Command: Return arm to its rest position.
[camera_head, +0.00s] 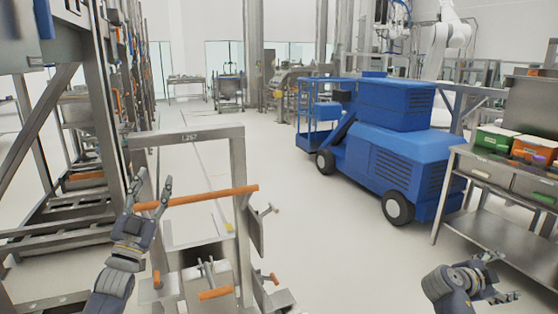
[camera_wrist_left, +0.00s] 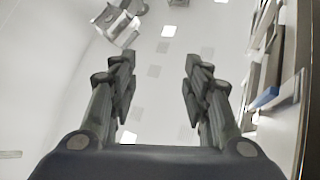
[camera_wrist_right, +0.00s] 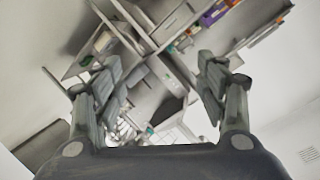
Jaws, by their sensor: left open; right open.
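My left gripper (camera_head: 150,194) points up at the left of the head view, beside a grey metal frame with an orange bar (camera_head: 205,197). In the head view its fingers overlap the bar's left end, but I cannot tell whether they touch it. The left wrist view shows its two fingers (camera_wrist_left: 158,85) apart with nothing between them. My right gripper (camera_head: 492,279) is low at the right of the head view, in front of the shelf unit. The right wrist view shows its fingers (camera_wrist_right: 170,90) apart and empty.
A blue wheeled machine (camera_head: 390,155) stands on the floor at centre right. A metal shelf unit (camera_head: 490,208) with green and orange bins (camera_head: 534,149) is at the right. A tall rack (camera_head: 95,95) stands at the left. The floor (camera_head: 335,255) between the frame and shelf is clear.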

